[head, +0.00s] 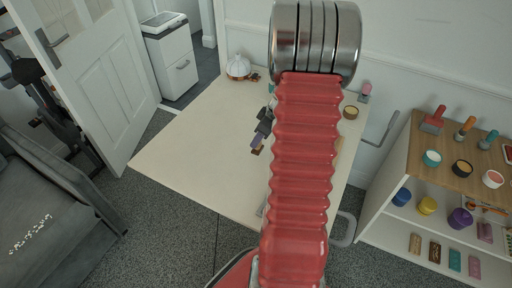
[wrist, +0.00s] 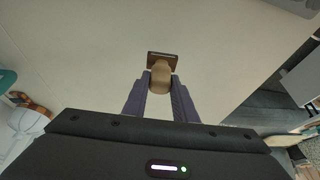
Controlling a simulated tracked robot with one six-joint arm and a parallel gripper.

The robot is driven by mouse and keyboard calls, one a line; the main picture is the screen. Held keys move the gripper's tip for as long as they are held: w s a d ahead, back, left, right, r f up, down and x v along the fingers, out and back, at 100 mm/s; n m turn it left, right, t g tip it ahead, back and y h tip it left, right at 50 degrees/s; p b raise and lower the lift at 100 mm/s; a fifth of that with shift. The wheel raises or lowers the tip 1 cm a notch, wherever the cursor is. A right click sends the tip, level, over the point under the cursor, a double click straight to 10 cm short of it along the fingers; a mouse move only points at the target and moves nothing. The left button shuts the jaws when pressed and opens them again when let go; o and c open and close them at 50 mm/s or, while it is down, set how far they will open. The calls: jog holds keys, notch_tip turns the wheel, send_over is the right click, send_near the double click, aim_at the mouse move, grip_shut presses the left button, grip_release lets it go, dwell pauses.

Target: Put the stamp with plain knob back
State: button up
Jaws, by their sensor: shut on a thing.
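The stamp (wrist: 161,73) has a plain tan knob and a dark brown flat base. In the wrist view it sits between the two purple fingers of my gripper (wrist: 160,88), which is shut on the knob. The base points away from the gripper. In the head view my gripper (head: 257,142) is over the pale table, left of my red arm, with the stamp's brown end (head: 257,151) just showing at the fingertips. I cannot tell whether the base touches the table.
The pale table (head: 195,130) is mostly bare at left. A white pot-like object (head: 238,67) stands at its back, and a small yellow-topped tub (head: 351,112) at its right. A shelf unit (head: 395,175) at right holds tools, tubs and several coloured blocks. My arm hides the table's middle.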

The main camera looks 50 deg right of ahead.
jog(key=shift+f, duration=1.9)
jog(key=shift+f, duration=0.1)
jog(key=o, duration=0.8)
jog(key=shift+o, duration=0.2)
jog(key=v, duration=1.2)
